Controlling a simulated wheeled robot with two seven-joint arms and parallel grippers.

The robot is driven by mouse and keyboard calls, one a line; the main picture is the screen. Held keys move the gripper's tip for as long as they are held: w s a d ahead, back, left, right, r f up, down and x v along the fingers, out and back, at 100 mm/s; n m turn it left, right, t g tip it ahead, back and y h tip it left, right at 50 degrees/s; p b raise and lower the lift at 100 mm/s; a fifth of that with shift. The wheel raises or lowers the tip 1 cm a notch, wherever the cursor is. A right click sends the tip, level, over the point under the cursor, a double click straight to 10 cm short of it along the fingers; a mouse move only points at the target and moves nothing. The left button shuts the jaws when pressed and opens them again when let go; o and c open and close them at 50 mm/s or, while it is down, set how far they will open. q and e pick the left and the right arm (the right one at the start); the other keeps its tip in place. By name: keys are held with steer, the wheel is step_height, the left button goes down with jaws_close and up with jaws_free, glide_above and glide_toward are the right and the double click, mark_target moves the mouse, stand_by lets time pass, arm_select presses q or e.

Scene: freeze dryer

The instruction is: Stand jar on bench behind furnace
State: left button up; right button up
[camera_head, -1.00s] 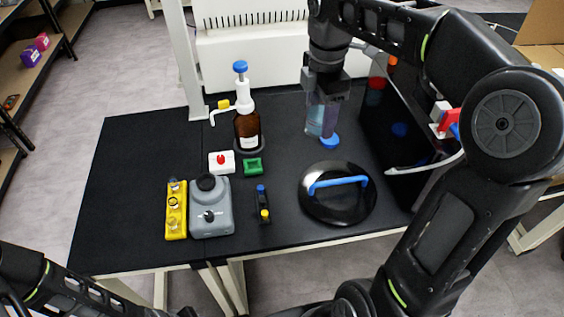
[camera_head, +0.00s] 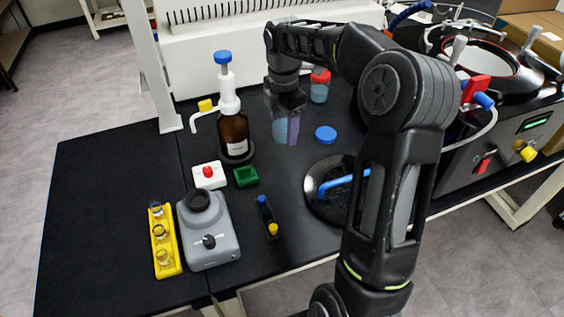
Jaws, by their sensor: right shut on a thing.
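My right gripper (camera_head: 286,118) points down and is shut on a small clear jar (camera_head: 281,131) with bluish contents. The fingers cover part of the jar, which looks upright; whether its base touches the black bench (camera_head: 110,180) cannot be told. The jar is just right of the brown dispenser bottle (camera_head: 233,133) and left of a loose blue lid (camera_head: 325,134) lying on the bench. A second jar with a red lid (camera_head: 320,77) stands farther back. No furnace can be picked out with certainty. My left gripper is out of view.
A black round lid with a blue handle (camera_head: 330,186) lies partly behind my right arm. A machine with an open round chamber (camera_head: 486,58) stands at right. A grey mixer (camera_head: 208,236), yellow vial rack (camera_head: 163,240) and green tray (camera_head: 246,176) are in front. The bench's left part is clear.

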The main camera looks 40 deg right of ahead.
steer(key=shift+f, duration=2.35)
steer(key=shift+f, duration=0.1)
steer(key=shift+f+p, duration=0.3)
steer(key=shift+f, duration=2.1)
steer(key=shift+f, duration=0.2)
steer(key=o, duration=1.6)
steer(key=shift+o, duration=0.2)
steer(key=shift+r, duration=0.15)
step_height(320, 180, up, 12)
steer(key=shift+r, duration=0.1)
